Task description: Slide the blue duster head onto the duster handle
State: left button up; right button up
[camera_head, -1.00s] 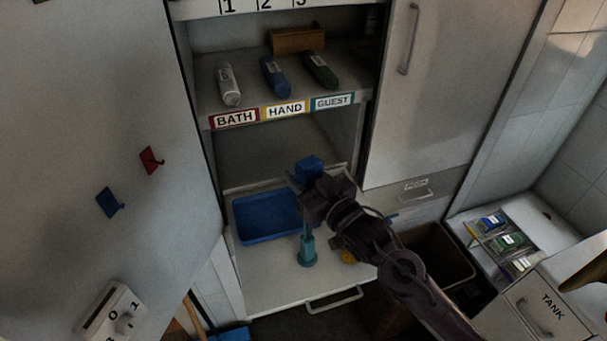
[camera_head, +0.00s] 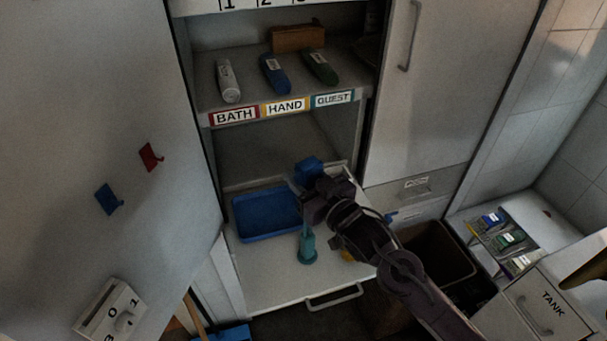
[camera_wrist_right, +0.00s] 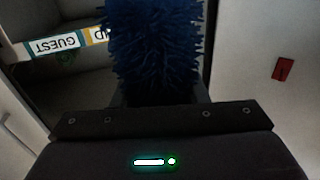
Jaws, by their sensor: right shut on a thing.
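The blue duster head (camera_head: 308,169) is held by my right gripper (camera_head: 305,190) above the pull-out shelf. In the right wrist view the fuzzy blue head (camera_wrist_right: 152,50) rises beyond the dark gripper body; the fingertips are hidden behind it. The teal duster handle (camera_head: 307,246) stands upright on the shelf, directly below the gripper in the picture. The gripper covers the handle's upper end, so I cannot tell whether head and handle touch.
A blue tray (camera_head: 268,236) lies on the pull-out shelf (camera_head: 275,287), left of the handle. A yellow item (camera_head: 347,255) is partly hidden by my right arm. Rolled towels lie on the labelled shelf above (camera_head: 290,112). An open dark bin (camera_head: 440,258) is at right.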

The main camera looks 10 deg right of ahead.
notch_tip(320, 180, down, 11)
jog(key=b, duration=0.6)
jog(key=shift+b, duration=0.4)
dwell(2.9)
jog(key=o, duration=1.1)
jog(key=shift+c, duration=0.2)
jog(key=shift+s, duration=0.1)
jog(key=shift+s+d+f, duration=0.15)
jog(key=shift+s+d, duration=0.05)
jog(key=shift+s, duration=0.1)
jog(key=b+v, duration=0.2)
jog(key=v, duration=0.5)
